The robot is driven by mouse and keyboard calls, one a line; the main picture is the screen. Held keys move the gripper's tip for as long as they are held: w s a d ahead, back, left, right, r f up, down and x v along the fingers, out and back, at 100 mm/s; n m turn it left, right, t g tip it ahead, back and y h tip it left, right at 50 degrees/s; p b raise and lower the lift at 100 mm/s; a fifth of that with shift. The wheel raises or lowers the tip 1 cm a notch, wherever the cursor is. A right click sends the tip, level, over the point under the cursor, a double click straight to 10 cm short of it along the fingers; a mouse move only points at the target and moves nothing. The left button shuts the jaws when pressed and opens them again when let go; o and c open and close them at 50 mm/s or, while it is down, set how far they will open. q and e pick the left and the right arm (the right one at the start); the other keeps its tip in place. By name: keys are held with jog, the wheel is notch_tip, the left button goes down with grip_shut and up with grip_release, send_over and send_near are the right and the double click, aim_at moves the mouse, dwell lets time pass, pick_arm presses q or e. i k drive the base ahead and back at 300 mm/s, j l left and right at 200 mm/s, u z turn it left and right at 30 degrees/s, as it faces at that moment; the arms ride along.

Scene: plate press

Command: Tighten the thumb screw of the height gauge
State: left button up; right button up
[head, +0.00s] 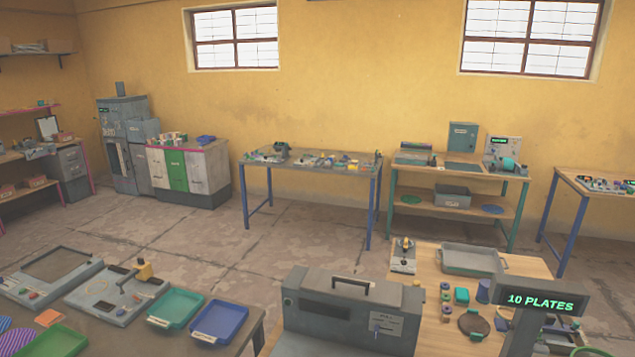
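Neither of my grippers is in view. I cannot pick out the height gauge or its thumb screw for certain. A small grey device with a dark and yellow upright part (403,252) stands on the wooden bench at the lower right. It may be the gauge, but it is too small to tell. No thumb screw can be made out on either.
A grey machine (352,312) stands at the front centre, beside a "10 PLATES" display (541,301). A grey tray (472,260), a green tray (176,308) and a blue tray (219,322) lie on the near benches. Open floor (200,240) separates them from the back tables.

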aim_at(503, 327)
jog(key=z, duration=1.3)
